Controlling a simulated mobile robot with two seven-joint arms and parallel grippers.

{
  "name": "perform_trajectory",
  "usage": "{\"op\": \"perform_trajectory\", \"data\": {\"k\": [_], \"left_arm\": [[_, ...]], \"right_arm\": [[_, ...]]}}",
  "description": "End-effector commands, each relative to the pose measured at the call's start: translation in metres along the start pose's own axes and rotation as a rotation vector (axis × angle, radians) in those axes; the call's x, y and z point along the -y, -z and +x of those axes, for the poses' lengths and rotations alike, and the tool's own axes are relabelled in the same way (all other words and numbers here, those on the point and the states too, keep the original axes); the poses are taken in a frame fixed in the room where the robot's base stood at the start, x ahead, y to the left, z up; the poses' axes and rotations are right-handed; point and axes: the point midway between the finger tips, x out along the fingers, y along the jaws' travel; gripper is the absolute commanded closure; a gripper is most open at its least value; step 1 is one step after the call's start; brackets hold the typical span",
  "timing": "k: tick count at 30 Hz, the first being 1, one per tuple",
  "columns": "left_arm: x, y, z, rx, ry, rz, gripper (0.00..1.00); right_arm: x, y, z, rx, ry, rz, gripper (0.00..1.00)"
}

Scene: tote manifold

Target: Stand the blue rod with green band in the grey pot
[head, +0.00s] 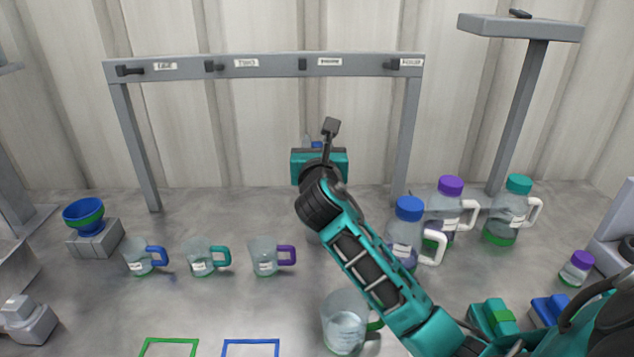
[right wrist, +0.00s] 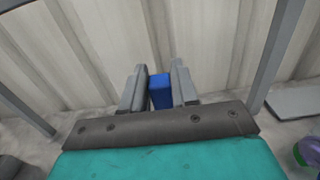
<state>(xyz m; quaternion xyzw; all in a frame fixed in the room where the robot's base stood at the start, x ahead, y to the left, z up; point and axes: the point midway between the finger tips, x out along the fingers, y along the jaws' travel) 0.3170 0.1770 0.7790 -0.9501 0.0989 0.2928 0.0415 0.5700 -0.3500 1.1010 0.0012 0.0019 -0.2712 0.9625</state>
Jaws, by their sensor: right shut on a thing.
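My right gripper (head: 318,152) is raised in front of the grey frame, above the floor. In the right wrist view its two fingers are shut on a blue rod (right wrist: 160,93). Only a blue part of the rod shows between the fingers; its green band is not visible. My left gripper is not in view.
A grey frame with labelled pegs (head: 265,66) stands behind. Small mugs (head: 203,258) stand at left, near a blue bowl (head: 84,215) on a block. Bottles with coloured lids (head: 450,205) stand at right. A glass jug (head: 344,325) is close to my right arm.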

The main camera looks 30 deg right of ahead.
Motion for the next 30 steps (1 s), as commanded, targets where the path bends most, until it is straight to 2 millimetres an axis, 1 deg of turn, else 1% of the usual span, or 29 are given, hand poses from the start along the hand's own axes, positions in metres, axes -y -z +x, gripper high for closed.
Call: {"op": "perform_trajectory", "data": {"k": [1, 5, 9, 12, 21, 25, 26, 30], "left_arm": [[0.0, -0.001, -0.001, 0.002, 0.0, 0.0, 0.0], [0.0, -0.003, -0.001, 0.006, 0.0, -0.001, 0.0], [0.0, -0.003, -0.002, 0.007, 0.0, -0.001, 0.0], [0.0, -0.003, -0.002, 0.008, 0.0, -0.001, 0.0], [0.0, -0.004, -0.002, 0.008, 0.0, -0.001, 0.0], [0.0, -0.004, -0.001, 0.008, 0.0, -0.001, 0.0], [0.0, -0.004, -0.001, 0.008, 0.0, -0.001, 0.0], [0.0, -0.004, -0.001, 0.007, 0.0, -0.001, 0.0]], "right_arm": [[0.0, 0.007, 0.0, -0.003, 0.0, 0.001, 1.0], [0.0, 0.018, 0.0, -0.002, 0.001, 0.001, 1.0], [0.0, 0.039, 0.0, -0.004, 0.001, 0.0, 1.0], [0.0, 0.049, 0.0, -0.001, 0.0, 0.001, 1.0], [0.0, 0.051, 0.0, 0.001, 0.0, 0.001, 1.0], [0.0, 0.055, 0.0, 0.001, 0.0, 0.0, 1.0], [0.0, 0.054, 0.0, 0.001, -0.001, 0.001, 0.69], [0.0, 0.054, 0.0, 0.001, 0.0, 0.001, 0.55]]}}
